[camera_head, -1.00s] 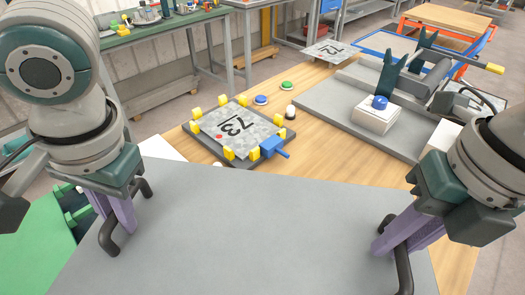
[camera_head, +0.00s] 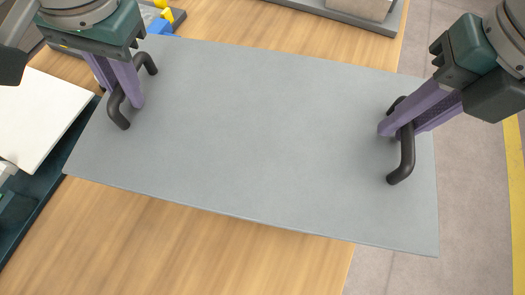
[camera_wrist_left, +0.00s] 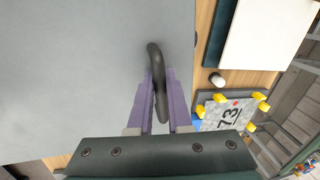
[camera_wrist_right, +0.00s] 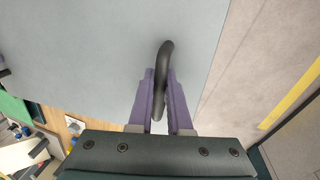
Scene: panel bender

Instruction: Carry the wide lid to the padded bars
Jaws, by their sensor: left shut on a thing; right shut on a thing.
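The wide lid (camera_head: 255,135) is a flat grey panel with a black handle near each end. It hangs level or nearly so over the wooden table in the head view. My left gripper (camera_head: 125,98) is shut on the left black handle (camera_head: 119,112), which also shows between its purple fingers in the left wrist view (camera_wrist_left: 155,70). My right gripper (camera_head: 400,127) is shut on the right black handle (camera_head: 407,160), also seen in the right wrist view (camera_wrist_right: 164,62). I cannot make out the padded bars in these frames.
The wooden table (camera_head: 190,245) shows in front of the lid. A white panel (camera_head: 38,115) lies at the left. A fixture with yellow clamps holds a plate marked 73 (camera_wrist_left: 229,117). Bare floor (camera_head: 470,200) lies to the right, with the lid's right end over it.

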